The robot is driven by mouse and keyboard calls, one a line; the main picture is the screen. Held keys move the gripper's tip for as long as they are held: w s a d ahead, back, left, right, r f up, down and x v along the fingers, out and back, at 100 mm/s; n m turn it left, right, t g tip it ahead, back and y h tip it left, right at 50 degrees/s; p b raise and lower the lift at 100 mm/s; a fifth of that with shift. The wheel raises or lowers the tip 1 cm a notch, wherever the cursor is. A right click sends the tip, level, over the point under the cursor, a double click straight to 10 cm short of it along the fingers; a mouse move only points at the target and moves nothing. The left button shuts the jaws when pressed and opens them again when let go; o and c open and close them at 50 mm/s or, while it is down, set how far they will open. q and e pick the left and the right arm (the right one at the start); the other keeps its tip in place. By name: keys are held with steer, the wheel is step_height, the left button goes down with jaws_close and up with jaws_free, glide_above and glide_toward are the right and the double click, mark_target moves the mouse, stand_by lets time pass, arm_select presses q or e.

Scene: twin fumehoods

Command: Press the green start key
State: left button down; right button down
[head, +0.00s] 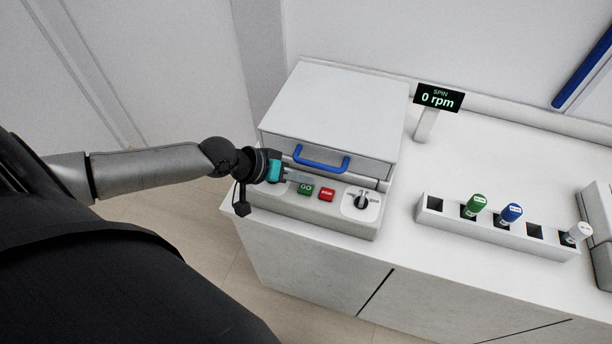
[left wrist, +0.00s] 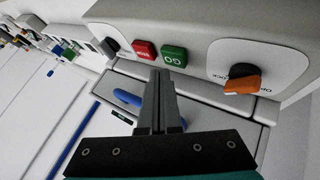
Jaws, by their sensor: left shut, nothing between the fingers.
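The green start key (head: 305,189), marked GO, sits on the sloped front panel of a white machine (head: 340,103). It also shows in the left wrist view (left wrist: 174,56), just beyond the fingertips. My left gripper (head: 311,181) comes in from the left, its fingers pointing right, close to the green key. Its fingers (left wrist: 161,74) are shut together and empty. I cannot tell whether the tips touch the panel. My right gripper is not in view.
A red key (head: 327,195) sits right beside the green one, with a black knob (head: 361,201) farther right. An orange-black knob (left wrist: 243,79) shows in the wrist view. A blue handle (head: 321,161) is above. A display (head: 438,98) reads 0 rpm. A vial rack (head: 490,232) stands right.

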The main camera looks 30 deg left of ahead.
mark_target(301, 190)
arm_select(q)
steer(key=shift+f, duration=0.2)
stand_by(0.6)
steer(key=shift+f, duration=0.25)
steer(key=shift+f+b, duration=0.45)
stand_by(0.7)
steer(key=shift+r, duration=0.15)
steer(key=shift+r+p, duration=0.7)
steer(key=shift+p, duration=0.25)
step_height(301, 190, up, 5)
steer(key=p, duration=0.5)
steer(key=shift+r, duration=0.1)
stand_by(0.4)
